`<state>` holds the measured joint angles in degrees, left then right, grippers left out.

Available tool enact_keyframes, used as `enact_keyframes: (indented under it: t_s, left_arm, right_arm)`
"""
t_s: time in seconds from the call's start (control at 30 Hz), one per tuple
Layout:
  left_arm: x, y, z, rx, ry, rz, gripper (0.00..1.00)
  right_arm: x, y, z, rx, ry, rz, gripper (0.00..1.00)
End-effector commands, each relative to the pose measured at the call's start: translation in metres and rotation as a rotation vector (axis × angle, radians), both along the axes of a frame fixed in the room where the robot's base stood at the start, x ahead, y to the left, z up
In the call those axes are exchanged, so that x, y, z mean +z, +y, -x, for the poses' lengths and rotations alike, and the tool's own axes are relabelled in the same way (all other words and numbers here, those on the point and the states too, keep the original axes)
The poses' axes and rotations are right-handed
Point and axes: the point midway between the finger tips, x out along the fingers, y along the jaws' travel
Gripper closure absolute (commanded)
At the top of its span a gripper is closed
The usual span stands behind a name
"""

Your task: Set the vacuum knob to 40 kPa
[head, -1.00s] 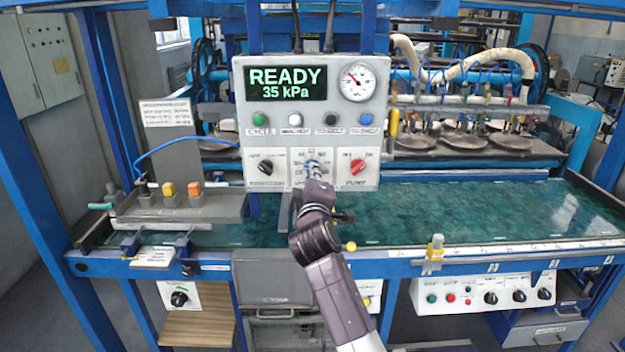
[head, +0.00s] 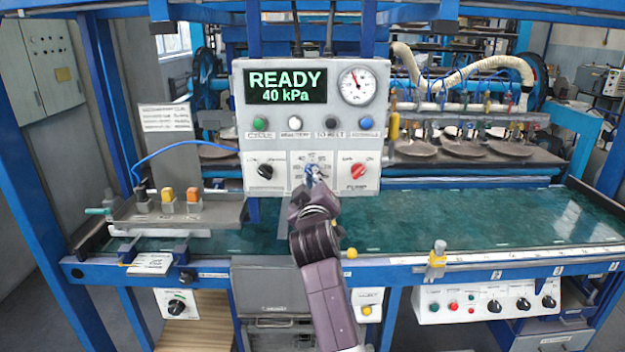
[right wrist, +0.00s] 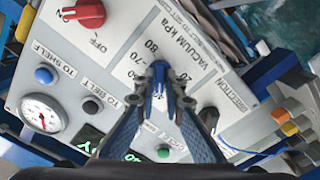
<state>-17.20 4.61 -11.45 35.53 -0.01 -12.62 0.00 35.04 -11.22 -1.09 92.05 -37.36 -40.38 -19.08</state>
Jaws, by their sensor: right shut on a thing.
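The control panel (head: 330,130) hangs over the middle of the table. Its display (head: 286,87) reads READY and 40 kPa, and the gauge (head: 357,86) is to its right. The blue vacuum knob (right wrist: 158,76) sits on the middle lower plate, marked VACUUM kPa in the right wrist view. My right gripper (head: 315,175) reaches up to the panel from below; in the right wrist view its fingers (right wrist: 160,98) are shut on the knob, one on each side. In the head view the gripper mostly hides the knob. My left gripper is not in view.
A black knob (head: 265,171) is left of the vacuum knob and a red knob (head: 358,172) is right of it. Several push buttons (head: 296,123) run above them. The green table surface (head: 450,222) is mostly clear.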

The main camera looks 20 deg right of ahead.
Motion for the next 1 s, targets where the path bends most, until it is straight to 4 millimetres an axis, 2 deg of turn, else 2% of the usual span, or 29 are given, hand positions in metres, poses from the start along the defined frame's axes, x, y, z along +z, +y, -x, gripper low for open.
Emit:
enact_keyframes:
  t_s: [0.3,0.33,0.47,0.77,0.87,1.0]
  left_arm:
    - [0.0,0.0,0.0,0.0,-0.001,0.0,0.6]
    - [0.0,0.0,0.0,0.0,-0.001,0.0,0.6]
    - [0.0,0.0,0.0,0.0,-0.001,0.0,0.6]
    - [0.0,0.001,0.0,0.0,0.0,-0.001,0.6]
    - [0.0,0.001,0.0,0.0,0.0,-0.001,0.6]
    - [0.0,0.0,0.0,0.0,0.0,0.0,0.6]
  right_arm:
    - [-0.002,0.0,0.0,0.001,0.003,-0.001,1.0]
    - [-0.002,0.0,0.0,0.001,0.003,-0.001,0.88]
    - [-0.001,0.0,0.0,0.0,0.003,-0.001,0.73]
    - [0.002,0.0,0.0,0.0,0.0,0.0,0.73]
    - [0.011,0.0,0.0,0.0,-0.003,0.0,0.73]
    - [0.037,0.0,0.0,0.0,-0.007,0.0,0.73]
